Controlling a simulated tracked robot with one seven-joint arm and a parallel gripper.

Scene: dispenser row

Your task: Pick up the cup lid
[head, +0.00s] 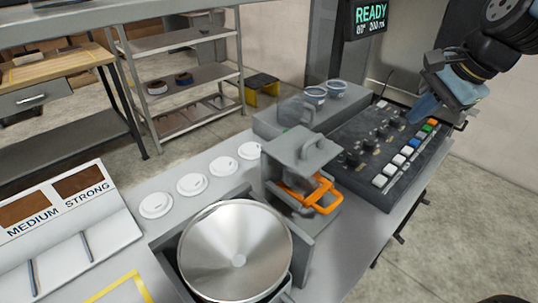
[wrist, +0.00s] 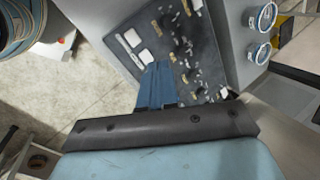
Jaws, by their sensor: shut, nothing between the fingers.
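Several white cup lids lie in a row on the grey counter in the head view, from the front lid (head: 156,205) past two more (head: 191,184) to the back lid (head: 249,150). My gripper (head: 416,112) is at the upper right of the head view, over the dark button panel and well apart from the lids. Its blue fingers are together and empty in the wrist view (wrist: 157,72). No lid shows in the wrist view.
The button panel (head: 381,155) lies under my gripper. A READY screen (head: 370,15) hangs above.

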